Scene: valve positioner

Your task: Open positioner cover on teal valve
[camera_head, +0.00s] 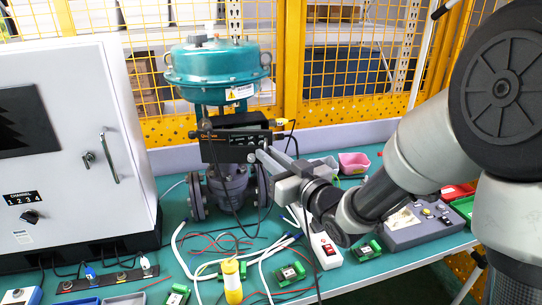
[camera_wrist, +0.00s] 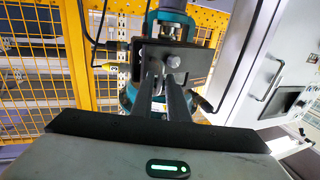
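The teal valve (camera_head: 217,65) stands on the table left of centre, with a teal domed top and a grey flanged body below. The black positioner (camera_head: 222,152) is mounted at its middle; whether its cover is open I cannot tell. In the wrist view the positioner (camera_wrist: 200,58) is dark with round silver parts. My gripper (camera_head: 259,152) reaches in from the right, close to the positioner's front. Its two fingers show apart by a narrow gap, with nothing seen between them. In the wrist view the fingertips (camera_wrist: 164,66) overlap the positioner; contact is unclear.
A white control cabinet (camera_head: 75,135) stands at left. A pink bin (camera_head: 354,162) and a grey control box (camera_head: 412,226) are at right. Yellow mesh fencing stands behind.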

